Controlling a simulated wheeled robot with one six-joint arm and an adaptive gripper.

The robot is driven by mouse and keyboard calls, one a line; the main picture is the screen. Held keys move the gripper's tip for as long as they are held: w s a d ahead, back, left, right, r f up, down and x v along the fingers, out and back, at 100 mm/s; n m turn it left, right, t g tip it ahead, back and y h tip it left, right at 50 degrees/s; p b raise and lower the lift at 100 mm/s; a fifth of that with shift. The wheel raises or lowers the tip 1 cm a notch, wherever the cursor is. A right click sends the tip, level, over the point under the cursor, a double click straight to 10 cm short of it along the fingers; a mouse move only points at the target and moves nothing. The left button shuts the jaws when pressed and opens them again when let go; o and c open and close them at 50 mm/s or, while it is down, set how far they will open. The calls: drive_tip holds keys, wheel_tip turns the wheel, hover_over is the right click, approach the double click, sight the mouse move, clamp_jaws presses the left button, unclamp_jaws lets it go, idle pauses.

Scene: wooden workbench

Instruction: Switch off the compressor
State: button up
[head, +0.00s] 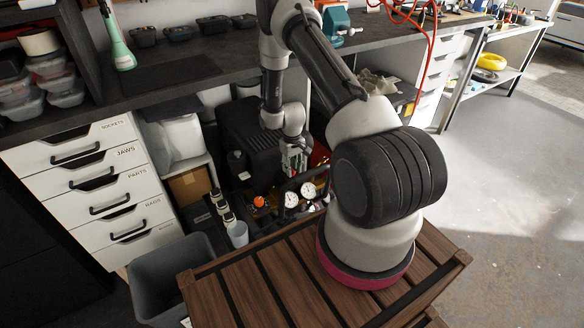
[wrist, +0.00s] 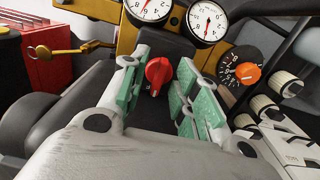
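The compressor stands under the workbench, and its gauge panel (head: 275,204) shows in the head view. In the wrist view a red rotary switch (wrist: 159,72) sits on a dark box below two white gauges (wrist: 208,21). A small light mark shows at the switch's lower edge. My gripper (wrist: 162,88) is open, with green pads on either side of the red switch in the picture. Gaps show on both sides, so the pads look apart from it; the depth between them is hard to tell. In the head view my gripper (head: 294,160) points down behind the gauges, and the switch is hidden.
An orange knob on a black dial (wrist: 247,73) is right of the switch. A brass key-shaped part (wrist: 62,51) and a red box (wrist: 45,60) are at left. Pale cylindrical fittings (wrist: 265,108) lie at right. The bench top (head: 180,75) overhangs the compressor.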

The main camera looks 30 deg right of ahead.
wheel_tip(320, 180, up, 12)
idle(0.4)
idle(0.3)
